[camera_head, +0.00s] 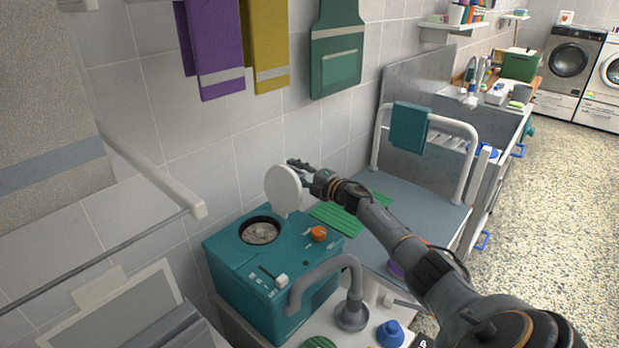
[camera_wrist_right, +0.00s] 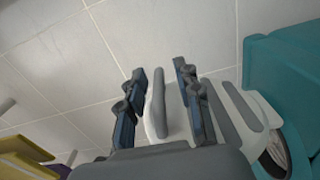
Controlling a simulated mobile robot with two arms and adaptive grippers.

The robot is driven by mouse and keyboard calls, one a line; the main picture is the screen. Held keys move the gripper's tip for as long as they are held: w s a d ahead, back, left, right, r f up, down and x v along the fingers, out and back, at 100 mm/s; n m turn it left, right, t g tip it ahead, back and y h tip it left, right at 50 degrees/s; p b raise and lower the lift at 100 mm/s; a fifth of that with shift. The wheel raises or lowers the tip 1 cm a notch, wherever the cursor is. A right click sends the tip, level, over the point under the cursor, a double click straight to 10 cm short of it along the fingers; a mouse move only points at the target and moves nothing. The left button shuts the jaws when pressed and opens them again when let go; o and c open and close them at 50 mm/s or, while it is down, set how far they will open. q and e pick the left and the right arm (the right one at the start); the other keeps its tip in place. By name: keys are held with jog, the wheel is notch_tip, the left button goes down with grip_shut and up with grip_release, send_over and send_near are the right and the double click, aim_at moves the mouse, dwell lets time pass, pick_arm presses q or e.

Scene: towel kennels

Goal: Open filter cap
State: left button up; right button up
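The teal filter box (camera_head: 236,258) stands at lower centre in the head view. Its round dark opening (camera_head: 261,231) is uncovered and shows grey, lumpy material inside. The white round filter cap (camera_head: 283,189) stands upright at the far right side of the opening. My right gripper (camera_head: 300,168) is just behind and right of the cap. In the right wrist view, its two fingers (camera_wrist_right: 160,72) are apart, with the cap's grey ridge (camera_wrist_right: 158,103) between them. Gaps show beside the ridge, so no firm hold is visible. My left gripper is out of view.
An orange knob (camera_head: 318,233) and a grey bent pipe (camera_head: 330,270) are on and in front of the box. A green ribbed mat (camera_head: 335,219) lies behind it. A grey table with white rails (camera_head: 470,150) stands to the right. Towels (camera_head: 215,60) hang on the tiled wall.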

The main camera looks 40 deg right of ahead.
jog(key=s+d, duration=0.1)
jog(key=s, duration=1)
jog(key=shift+s+d, duration=0.15)
jog(key=shift+d, duration=0.2)
